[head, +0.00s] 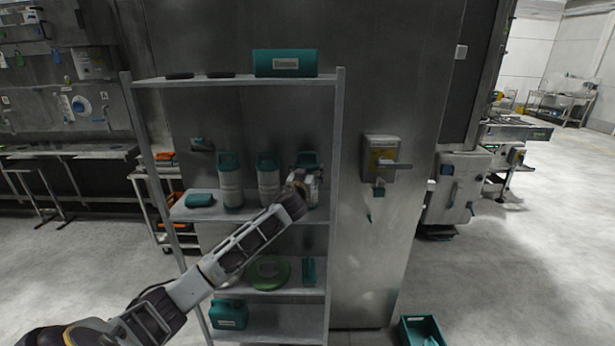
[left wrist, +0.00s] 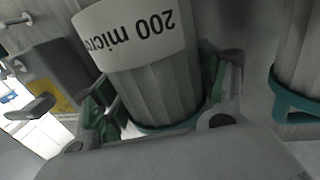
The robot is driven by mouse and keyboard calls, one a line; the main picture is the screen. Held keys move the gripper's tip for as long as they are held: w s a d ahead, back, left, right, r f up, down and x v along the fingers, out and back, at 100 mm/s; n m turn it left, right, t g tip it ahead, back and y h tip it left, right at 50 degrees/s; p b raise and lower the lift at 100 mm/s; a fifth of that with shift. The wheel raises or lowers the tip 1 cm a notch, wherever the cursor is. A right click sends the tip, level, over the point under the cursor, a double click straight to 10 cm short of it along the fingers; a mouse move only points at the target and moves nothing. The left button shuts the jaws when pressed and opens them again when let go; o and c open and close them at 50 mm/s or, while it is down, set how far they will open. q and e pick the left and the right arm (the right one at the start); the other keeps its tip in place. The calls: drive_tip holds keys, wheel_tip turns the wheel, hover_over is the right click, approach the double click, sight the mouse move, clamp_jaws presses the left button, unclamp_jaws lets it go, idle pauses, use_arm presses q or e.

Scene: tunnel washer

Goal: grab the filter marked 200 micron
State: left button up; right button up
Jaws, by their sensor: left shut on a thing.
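The filter marked "200 micron" (left wrist: 150,65) is a pale ribbed cylinder with a white label and a teal rim, its lettering upside down in the left wrist view. My left gripper (left wrist: 163,100) is shut around it, one finger on each side near the teal rim. In the head view the held filter's teal top (head: 308,160) shows at the shelf's right, partly hidden by my left gripper (head: 302,182). I cannot tell whether its base touches the shelf. Two similar filters, one in the middle (head: 268,180) and one on the left (head: 231,182), stand beside it. My right gripper is not in view.
The grey shelf rack (head: 338,130) has a post just right of the held filter. A teal box (head: 285,63) sits on top. A green disc (head: 268,272) and a teal jug (head: 229,314) are lower. A teal bin (head: 421,331) stands on the floor; floor at right is clear.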

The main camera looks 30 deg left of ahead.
use_arm(q)
wheel_tip(320, 180, up, 10)
drive_tip(key=shift+f+b, duration=0.1)
drive_tip(key=shift+b, duration=0.35)
idle(0.7)
